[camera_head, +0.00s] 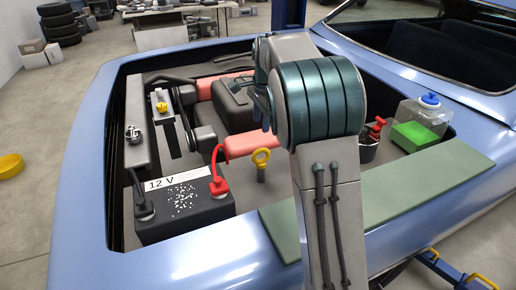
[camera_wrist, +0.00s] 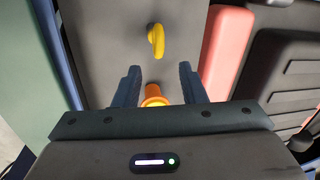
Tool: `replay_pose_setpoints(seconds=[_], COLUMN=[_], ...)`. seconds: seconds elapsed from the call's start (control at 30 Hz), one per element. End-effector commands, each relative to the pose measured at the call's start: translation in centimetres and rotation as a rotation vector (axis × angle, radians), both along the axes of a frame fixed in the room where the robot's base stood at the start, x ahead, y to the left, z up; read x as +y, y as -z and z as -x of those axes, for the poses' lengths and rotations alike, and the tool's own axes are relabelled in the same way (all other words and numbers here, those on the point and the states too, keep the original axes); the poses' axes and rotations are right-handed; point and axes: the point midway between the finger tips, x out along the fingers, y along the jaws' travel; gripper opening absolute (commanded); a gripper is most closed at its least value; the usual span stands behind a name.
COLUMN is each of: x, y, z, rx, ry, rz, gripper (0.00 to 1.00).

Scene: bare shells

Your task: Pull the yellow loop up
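The yellow loop (camera_head: 261,157) is a small upright ring handle on a short stem, in the engine bay beside the red-pink pipe (camera_head: 252,143). In the wrist view the yellow loop (camera_wrist: 157,41) shows beyond my fingertips, near the top middle, apart from them. My gripper (camera_wrist: 159,69) is open, its two dark fingers spread. An orange flanged piece (camera_wrist: 155,94) shows between the fingers nearer the palm; I cannot tell whether it is touched. In the head view my arm hides most of the gripper.
A 12 V battery (camera_head: 183,205) with a red clamp stands left of the loop. A green strip (camera_head: 425,180) lies along the car's front edge. A clear reservoir with a blue cap (camera_head: 430,100) stands at the right. A yellow cap (camera_head: 161,106) is at back left.

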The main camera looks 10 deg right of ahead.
Motion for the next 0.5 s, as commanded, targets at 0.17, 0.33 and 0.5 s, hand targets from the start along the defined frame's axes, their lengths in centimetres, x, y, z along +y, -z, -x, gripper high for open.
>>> replay_pose_setpoints(seconds=[0.17,0.33,0.5], x=[0.2,0.4,0.5], y=[3.8,7.4,10.1], z=[-0.4,-0.9,-1.3], rx=[0.005,0.005,0.003], ry=[-0.002,-0.002,-0.004], rz=[0.001,0.0,0.001], gripper=[0.38,0.38,0.38])
